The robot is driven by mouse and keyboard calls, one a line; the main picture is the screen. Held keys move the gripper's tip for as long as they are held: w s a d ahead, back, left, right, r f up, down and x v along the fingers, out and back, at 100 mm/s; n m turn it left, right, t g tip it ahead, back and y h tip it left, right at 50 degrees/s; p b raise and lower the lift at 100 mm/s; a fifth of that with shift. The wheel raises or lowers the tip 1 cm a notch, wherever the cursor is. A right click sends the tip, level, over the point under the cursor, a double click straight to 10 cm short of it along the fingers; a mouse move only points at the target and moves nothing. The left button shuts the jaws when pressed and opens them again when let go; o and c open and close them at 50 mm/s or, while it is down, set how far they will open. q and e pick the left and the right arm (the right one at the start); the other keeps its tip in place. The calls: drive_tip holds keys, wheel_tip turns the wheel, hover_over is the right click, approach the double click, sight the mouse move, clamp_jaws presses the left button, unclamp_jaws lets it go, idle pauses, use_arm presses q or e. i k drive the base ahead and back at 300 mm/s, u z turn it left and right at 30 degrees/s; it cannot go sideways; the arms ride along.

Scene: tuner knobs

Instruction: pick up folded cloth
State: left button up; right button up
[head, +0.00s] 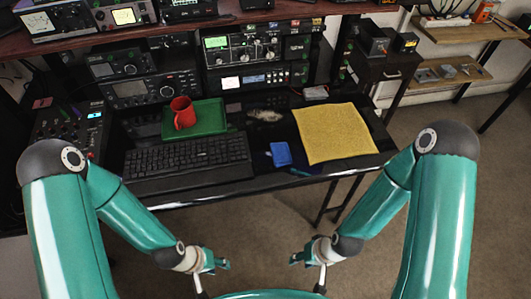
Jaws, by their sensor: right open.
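A small blue folded piece (281,154), which looks like the folded cloth, lies on the black desk right of the keyboard. A larger yellow cloth (335,132) lies spread flat on the desk to its right. My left gripper (211,277) is low in the picture, in front of the desk's front edge, open and empty. My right gripper (308,270) is also low, in front of the desk and below the blue piece in the picture, open and empty. Both grippers are apart from the cloths.
A black keyboard (187,158) lies on the desk (200,194). Radio units with knobs (247,47) stand at the back. A small mixer (73,130) is at the left. The floor in front is clear.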

sight(281, 157)
drive_tip(key=z, duration=1.75)
drive_tip(key=i, duration=0.1)
drive_tip(key=u, duration=2.85)
drive_tip(key=i, duration=0.2)
drive_tip(key=u, duration=1.7)
drive_tip(key=k, duration=2.3)
drive_tip(key=z, duration=0.85)
drive_tip(key=i, duration=1)
drive_tip(key=z, duration=0.05)
